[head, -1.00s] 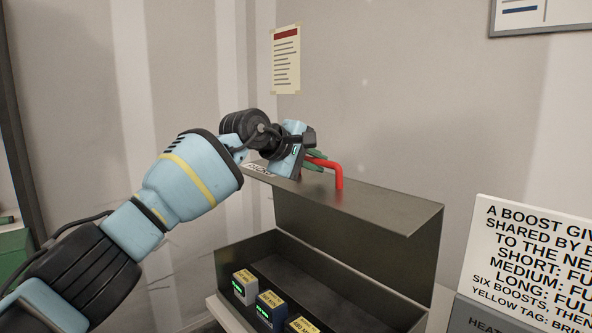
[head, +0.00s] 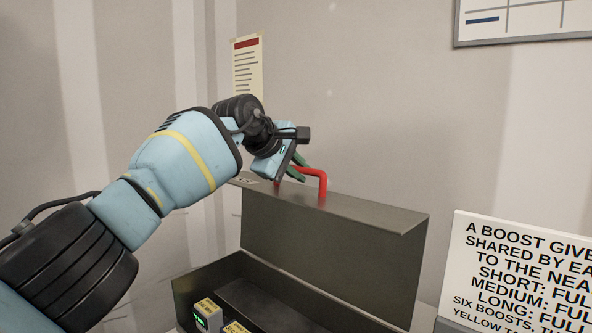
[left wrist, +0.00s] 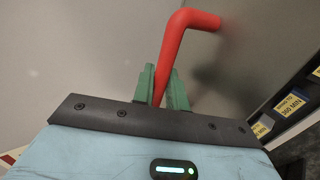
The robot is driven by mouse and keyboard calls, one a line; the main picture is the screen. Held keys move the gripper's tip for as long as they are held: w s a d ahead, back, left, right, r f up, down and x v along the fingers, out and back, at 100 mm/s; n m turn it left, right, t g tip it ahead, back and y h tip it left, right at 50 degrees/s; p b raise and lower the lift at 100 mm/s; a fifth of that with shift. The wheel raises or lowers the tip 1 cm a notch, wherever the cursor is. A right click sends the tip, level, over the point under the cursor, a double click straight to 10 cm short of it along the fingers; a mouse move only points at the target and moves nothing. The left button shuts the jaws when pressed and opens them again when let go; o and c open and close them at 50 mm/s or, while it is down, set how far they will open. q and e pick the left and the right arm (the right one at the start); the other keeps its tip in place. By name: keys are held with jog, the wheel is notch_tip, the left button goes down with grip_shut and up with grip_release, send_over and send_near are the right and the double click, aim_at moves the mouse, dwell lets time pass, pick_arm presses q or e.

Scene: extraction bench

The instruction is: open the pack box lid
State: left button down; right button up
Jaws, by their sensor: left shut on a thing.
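The pack box (head: 205,278) is a dark grey metal box in the lower middle of the head view. Its lid (head: 330,235) stands raised at the back, with the box interior showing below it. A red handle (head: 322,184) is fixed on the lid's edge and also shows in the left wrist view (left wrist: 188,22). My left gripper (head: 293,172) is at the handle; in the left wrist view its green fingers (left wrist: 163,88) are shut on the red bar. My right gripper is not in view.
Small packs with yellow labels (head: 207,308) sit inside the box at the front left; labelled packs also show at right in the left wrist view (left wrist: 292,104). A white text sign (head: 520,270) stands right of the box. A wall is behind, with a posted sheet (head: 247,68).

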pick_arm(q)
jog(key=shift+f, duration=0.3)
jog(key=c, duration=1.5)
grip_release()
jog(key=shift+d+r, duration=0.1)
jog(key=shift+r, duration=0.1)
jog(key=shift+v, duration=3.85)
